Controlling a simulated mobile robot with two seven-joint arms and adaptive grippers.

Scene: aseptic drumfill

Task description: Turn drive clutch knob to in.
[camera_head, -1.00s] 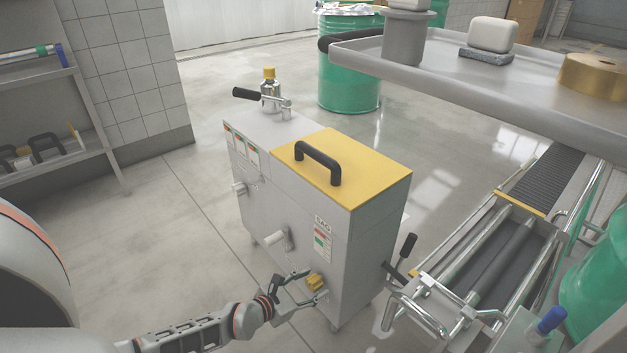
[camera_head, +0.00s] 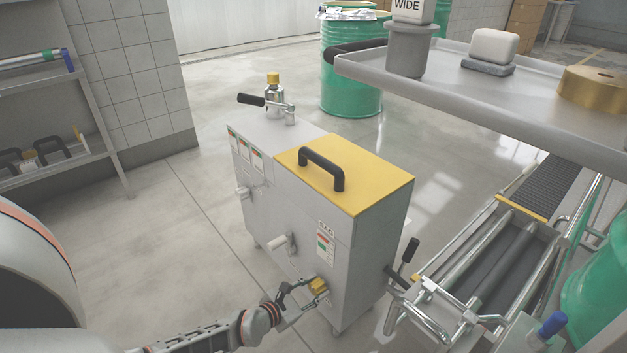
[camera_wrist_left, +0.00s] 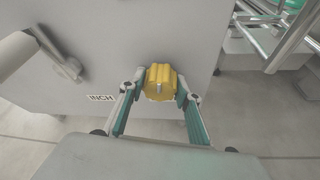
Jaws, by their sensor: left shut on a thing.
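The drive clutch knob (camera_head: 318,285) is a yellow lobed knob low on the front face of the grey machine cabinet (camera_head: 285,215). In the left wrist view the knob (camera_wrist_left: 160,80) sits at the centre, with a pale mark on its face. An "INCH" label (camera_wrist_left: 101,98) is to its lower left. My left gripper (camera_head: 312,289) is shut on the knob, one finger on each side. My right gripper is not in view.
A grey lever handle (camera_head: 284,243) sticks out of the cabinet left of the knob. A black-gripped lever (camera_head: 408,254) is on the right side, beside the roller conveyor (camera_head: 490,265). A grey tray (camera_head: 500,90) overhangs at upper right. Floor left of the cabinet is clear.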

